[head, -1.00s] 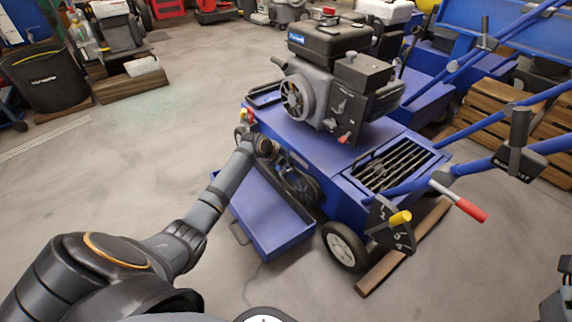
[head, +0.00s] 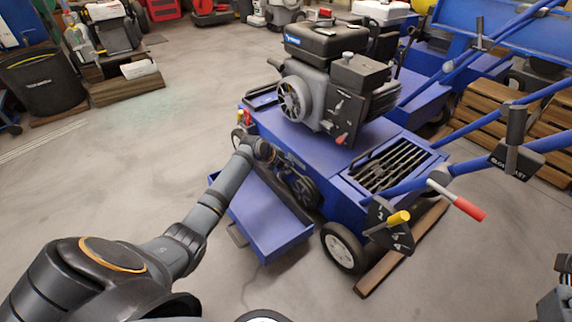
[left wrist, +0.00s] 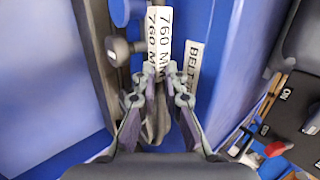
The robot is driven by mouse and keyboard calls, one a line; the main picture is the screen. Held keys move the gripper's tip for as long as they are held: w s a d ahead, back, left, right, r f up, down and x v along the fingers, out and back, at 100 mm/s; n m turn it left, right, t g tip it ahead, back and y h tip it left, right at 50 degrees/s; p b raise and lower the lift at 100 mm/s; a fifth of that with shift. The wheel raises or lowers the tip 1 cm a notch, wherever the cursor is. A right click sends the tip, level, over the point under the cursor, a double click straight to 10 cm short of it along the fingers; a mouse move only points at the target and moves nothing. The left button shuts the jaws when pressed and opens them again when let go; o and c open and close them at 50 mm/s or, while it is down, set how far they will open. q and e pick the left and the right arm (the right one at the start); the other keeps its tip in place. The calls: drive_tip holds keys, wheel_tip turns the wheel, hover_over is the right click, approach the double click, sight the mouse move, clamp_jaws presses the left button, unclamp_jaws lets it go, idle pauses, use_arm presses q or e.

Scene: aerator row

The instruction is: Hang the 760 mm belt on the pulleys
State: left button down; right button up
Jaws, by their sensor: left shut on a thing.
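The blue aerator (head: 330,150) stands with its side cover folded down as a blue tray (head: 262,222). A dark pulley (head: 302,190) shows in the open side. My left gripper (left wrist: 160,92) is at that opening; in the head view my own wrist hides its fingers. In the left wrist view the fingers are shut on the dark belt (left wrist: 157,122), of which a short loop shows between them. A white tag (left wrist: 158,40) reading "760 MM" lies just beyond the fingertips. Whether the belt touches a pulley is hidden. A dark part at the lower right of the head view may be my right gripper.
An engine (head: 335,90) sits on top of the aerator. A red-tipped lever (head: 458,202) and a yellow knob (head: 398,218) stick out nearby. A wooden beam (head: 405,248) lies by the wheel (head: 342,247).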

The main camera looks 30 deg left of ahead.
use_arm(q)
drive_tip(key=c, duration=1.4)
unclamp_jaws()
drive_tip(key=shift+o, duration=0.2)
drive_tip(key=v, duration=1.2)
